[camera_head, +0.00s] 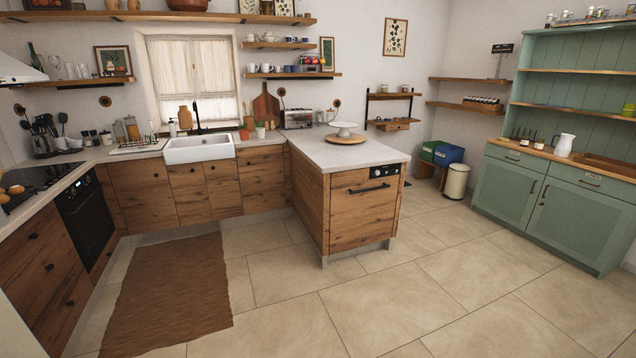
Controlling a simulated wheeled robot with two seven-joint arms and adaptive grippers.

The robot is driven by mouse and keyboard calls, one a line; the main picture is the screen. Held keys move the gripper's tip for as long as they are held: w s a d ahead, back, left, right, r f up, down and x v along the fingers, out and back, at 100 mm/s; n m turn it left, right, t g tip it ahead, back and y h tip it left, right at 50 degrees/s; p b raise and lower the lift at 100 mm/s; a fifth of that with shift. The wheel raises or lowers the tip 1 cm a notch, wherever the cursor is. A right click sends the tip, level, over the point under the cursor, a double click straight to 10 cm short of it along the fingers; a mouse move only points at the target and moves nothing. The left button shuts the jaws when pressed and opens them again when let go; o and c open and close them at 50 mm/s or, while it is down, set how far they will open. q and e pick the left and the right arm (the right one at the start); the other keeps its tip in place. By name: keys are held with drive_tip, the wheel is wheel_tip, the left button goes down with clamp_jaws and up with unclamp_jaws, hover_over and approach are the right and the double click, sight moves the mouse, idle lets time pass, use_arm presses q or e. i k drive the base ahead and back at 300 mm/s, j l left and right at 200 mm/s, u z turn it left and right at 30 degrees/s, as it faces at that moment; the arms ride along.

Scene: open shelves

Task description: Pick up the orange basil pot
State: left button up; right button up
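Two small plant pots stand on the back counter, right of the white sink. The left one is an orange pot (244,134), small in the picture. The right one is a paler pot with a green plant (260,131). Both are far from me, and I cannot tell for sure which plant is basil. Neither of my grippers shows in the head view.
A counter arm (345,152) with a cake stand juts out toward me in front of the back right counter. The white sink (199,148) and a toaster (297,118) flank the pots. A brown rug (172,295) lies on the floor at left. The tiled floor at centre and right is clear.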

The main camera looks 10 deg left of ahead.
sight(244, 132)
drive_tip(key=i+j+u, duration=0.25)
drive_tip(key=i, duration=0.15)
drive_tip(key=i+u, duration=0.25)
drive_tip(key=i, duration=0.15)
drive_tip(key=i+u, duration=0.15)
drive_tip(key=i, duration=3.9)
drive_tip(key=i+j+z, duration=0.1)
drive_tip(key=i+z, duration=0.15)
drive_tip(key=i, duration=0.85)
